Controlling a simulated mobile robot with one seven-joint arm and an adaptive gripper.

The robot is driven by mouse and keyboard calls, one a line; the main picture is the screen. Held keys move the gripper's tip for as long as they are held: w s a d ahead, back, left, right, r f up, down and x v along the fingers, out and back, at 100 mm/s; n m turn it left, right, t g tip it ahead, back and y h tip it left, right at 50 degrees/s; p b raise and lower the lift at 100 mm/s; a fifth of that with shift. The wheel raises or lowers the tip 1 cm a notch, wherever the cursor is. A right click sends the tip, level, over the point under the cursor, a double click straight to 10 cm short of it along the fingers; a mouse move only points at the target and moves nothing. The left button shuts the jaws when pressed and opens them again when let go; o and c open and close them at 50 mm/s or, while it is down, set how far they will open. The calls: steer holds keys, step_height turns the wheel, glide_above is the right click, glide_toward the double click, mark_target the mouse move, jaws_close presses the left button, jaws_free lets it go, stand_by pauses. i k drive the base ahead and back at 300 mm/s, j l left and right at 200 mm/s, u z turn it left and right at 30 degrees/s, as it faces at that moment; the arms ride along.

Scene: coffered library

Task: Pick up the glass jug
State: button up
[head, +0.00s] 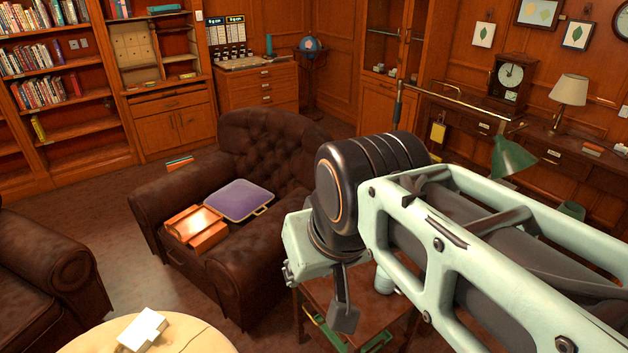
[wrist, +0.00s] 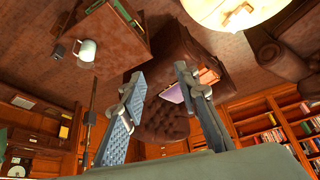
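A pale, whitish jug with a handle (wrist: 87,50) stands on a small wooden side table (wrist: 132,52) at the upper left of the wrist view, which looks upside down. I cannot tell from its look whether it is glass. In the head view a pale vessel (head: 384,282), perhaps the same one, shows partly behind my arm on the side table (head: 365,308). My gripper (wrist: 159,72) is open, with a wide empty gap between its fingers. The jug is outside the fingers, to their left in the wrist view. In the head view my arm hides most of the gripper.
A round pale table (head: 205,342) with a white object (head: 143,329) is at the front left.

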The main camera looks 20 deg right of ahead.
mark_target(383, 284)
steer(key=z, duration=1.1)
steer(key=u, duration=2.7)
steer(key=z, duration=2.75)
